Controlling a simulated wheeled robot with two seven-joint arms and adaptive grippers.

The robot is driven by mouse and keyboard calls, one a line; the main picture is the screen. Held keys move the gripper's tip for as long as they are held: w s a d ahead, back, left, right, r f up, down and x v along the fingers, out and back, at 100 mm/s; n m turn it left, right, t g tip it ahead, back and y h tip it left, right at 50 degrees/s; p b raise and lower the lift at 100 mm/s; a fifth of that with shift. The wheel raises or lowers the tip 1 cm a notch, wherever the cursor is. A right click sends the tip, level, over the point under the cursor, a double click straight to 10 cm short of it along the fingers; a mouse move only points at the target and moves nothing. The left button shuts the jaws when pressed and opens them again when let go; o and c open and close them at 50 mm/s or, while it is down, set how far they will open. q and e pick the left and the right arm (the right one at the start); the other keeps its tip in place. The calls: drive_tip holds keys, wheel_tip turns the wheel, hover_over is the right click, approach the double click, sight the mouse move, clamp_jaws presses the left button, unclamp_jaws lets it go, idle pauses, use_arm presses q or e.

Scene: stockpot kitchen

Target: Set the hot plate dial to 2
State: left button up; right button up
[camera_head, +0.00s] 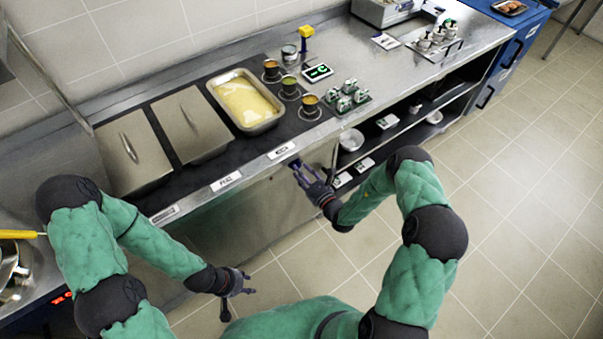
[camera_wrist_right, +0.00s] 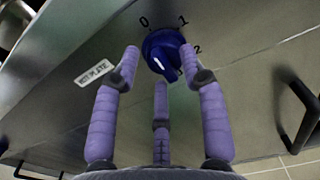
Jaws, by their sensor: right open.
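The hot plate dial (camera_wrist_right: 168,52) is a round dark blue knob with a white mark on a steel front panel. The numbers 0, 1 and 2 show around it in the right wrist view. The white mark sits low on the knob, away from 0 and 1; I cannot tell which number it points at. My right gripper (camera_head: 303,172) is open at the counter's front, with purple fingers around the dial (camera_wrist_right: 155,75); contact is unclear. My left gripper (camera_head: 238,296) hangs empty over the floor, fingers apart.
A HOT PLATE label (camera_wrist_right: 94,73) is on the panel beside the dial. The steel counter above holds lidded pans (camera_head: 130,150), a yellow-filled tray (camera_head: 268,126) and several cups. A black handle (camera_wrist_right: 297,118) stands out at the right in the wrist view. The floor is clear.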

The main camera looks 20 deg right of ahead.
clamp_jaws()
drive_tip(key=shift+m, duration=0.3)
drive_tip(key=shift+w+d+f+m+p, duration=0.15)
drive_tip(key=shift+m+p, duration=0.75)
drive_tip(key=shift+m, duration=2.95)
drive_tip(key=shift+s+d+r+m+p, duration=0.15)
drive_tip(key=shift+m+p, duration=0.7)
drive_tip(key=shift+m, duration=2.95)
drive_tip(key=shift+w+d+f+m+p, duration=0.15)
drive_tip(key=shift+m+p, duration=0.75)
drive_tip(key=shift+m, duration=2.95)
